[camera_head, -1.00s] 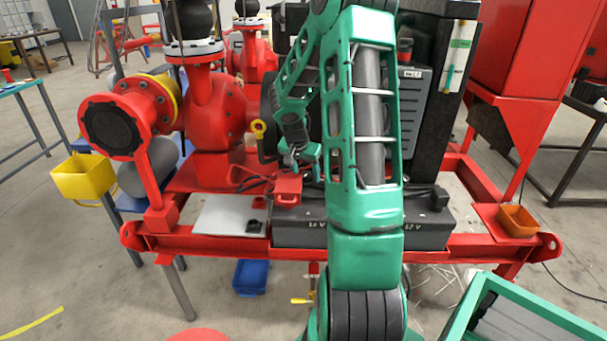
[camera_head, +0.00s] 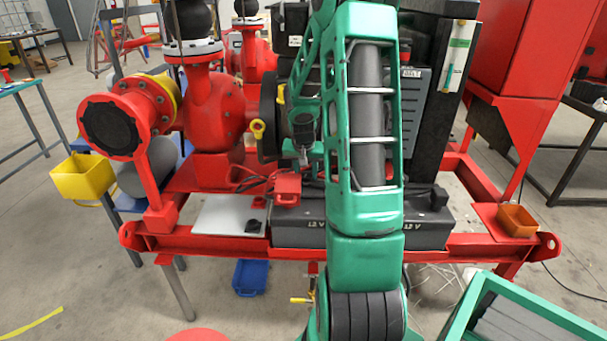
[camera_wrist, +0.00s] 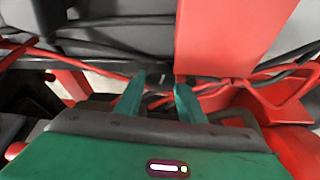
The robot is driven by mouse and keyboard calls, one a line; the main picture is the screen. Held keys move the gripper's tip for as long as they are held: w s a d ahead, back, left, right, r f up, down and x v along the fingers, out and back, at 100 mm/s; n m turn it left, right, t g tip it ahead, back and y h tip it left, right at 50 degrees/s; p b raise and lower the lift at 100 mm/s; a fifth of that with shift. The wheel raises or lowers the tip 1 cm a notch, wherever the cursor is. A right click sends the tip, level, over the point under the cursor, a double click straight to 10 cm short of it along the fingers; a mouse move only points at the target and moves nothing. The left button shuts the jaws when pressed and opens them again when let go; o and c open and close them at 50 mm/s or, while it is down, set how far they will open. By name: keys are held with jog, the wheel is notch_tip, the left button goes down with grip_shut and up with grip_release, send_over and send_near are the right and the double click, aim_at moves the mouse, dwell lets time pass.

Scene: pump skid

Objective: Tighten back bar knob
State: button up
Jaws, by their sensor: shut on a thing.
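My gripper (camera_wrist: 158,82) shows in the wrist view with its two green fingers pointing away, on either side of a small dark piece. I take this piece to be the back bar knob (camera_wrist: 158,76), as it sits between the fingertips; its shape is hard to make out. In the head view my green arm reaches over the black batteries (camera_head: 310,226) toward the middle of the skid. The knob is hidden there behind my arm, and the fingers are not clear.
The red pump (camera_head: 213,110) stands left of my arm, with a yellow-ringed part (camera_head: 258,128) close by. A dark cabinet (camera_head: 432,90) stands at right. Red cables (camera_wrist: 75,68) and a red upright (camera_wrist: 222,38) crowd around the fingers in the wrist view.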

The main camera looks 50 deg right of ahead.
jog(key=shift+n+t, duration=0.4)
jog(key=shift+n, duration=0.8)
jog(key=shift+w, duration=0.1)
jog(key=o, duration=1)
jog(key=shift+o, duration=0.2)
jog(key=shift+r, duration=0.1)
jog(key=shift+r, duration=0.2)
jog(key=v, duration=1)
jog(key=shift+r+y, duration=0.15)
jog(key=shift+y, duration=0.15)
